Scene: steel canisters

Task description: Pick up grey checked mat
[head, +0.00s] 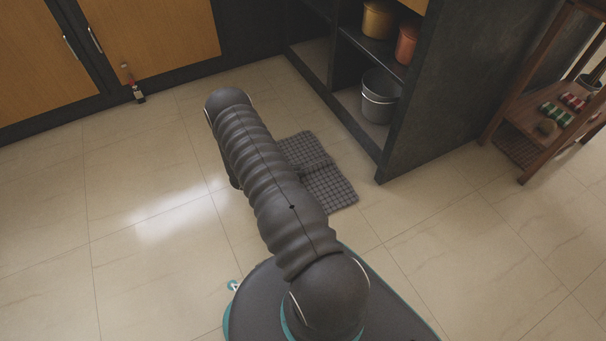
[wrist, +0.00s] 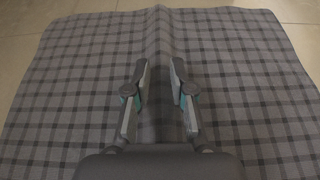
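The grey checked mat (head: 331,188) lies on the tiled floor, partly hidden behind my arm in the head view. In the wrist view the mat (wrist: 70,75) fills most of the picture, with a raised fold running away from me through its middle. My gripper (wrist: 161,68) is over the mat, its two fingers on either side of the fold with a gap between them. No finger clearly presses on the cloth. In the head view my gripper is hidden behind my arm.
A dark shelf unit with a grey bucket (head: 380,96) and pots (head: 378,20) stands beyond the mat. A wooden rack (head: 540,110) is at right. The floor at left and front right is clear.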

